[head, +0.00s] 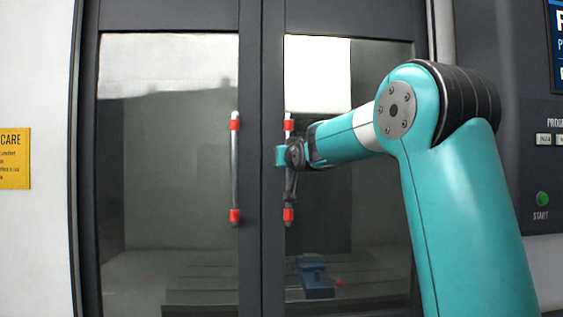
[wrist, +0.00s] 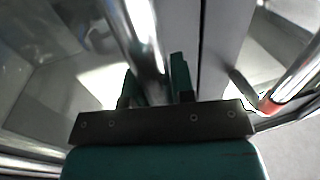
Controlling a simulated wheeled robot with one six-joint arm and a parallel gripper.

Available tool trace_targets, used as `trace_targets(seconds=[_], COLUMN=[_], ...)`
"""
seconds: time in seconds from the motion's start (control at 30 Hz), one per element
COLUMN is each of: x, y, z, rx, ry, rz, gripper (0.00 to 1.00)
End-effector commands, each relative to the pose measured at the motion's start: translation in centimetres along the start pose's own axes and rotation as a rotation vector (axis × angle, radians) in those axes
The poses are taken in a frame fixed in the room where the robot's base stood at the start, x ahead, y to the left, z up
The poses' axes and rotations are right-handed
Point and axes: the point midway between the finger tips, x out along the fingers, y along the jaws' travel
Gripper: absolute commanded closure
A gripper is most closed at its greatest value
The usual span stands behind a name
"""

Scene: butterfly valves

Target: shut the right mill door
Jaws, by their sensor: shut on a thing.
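The right mill door (head: 350,210) is a dark-framed glass panel. Its edge meets the left door's edge at a narrow vertical seam, and the two look about flush. Its handle (head: 289,125) is an upright metal bar with red ends, partly hidden by my gripper (head: 291,168). In the wrist view the bar (wrist: 140,35) runs between the two teal fingers of my gripper (wrist: 156,80), which is shut on it. The exact finger contact is partly hidden behind the dark gripper body.
The left mill door (head: 165,180) has a matching handle (head: 235,165) close by, also seen in the wrist view (wrist: 294,76). A blue vise (head: 315,280) shows through the glass. A control panel with a green start button (head: 542,199) stands at right.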

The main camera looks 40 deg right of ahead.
Motion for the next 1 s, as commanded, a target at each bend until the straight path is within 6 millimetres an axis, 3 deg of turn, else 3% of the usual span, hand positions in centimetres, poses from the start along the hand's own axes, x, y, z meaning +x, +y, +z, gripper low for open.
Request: trace_targets(seconds=[0.43, 0.47, 0.53, 0.87, 1.0], x=[0.1, 0.2, 0.1, -0.1, -1.7], y=[-0.2, -0.2, -0.2, 0.1, 0.1], z=[0.1, 0.1, 0.1, 0.1, 0.3], rx=[0.001, 0.001, 0.001, 0.0, 0.0], ry=[-0.003, -0.003, -0.003, 0.0, 0.004], rz=[0.0, -0.001, -0.001, 0.005, 0.005], gripper=[1.0, 0.7, 0.54, 0.52, 0.52])
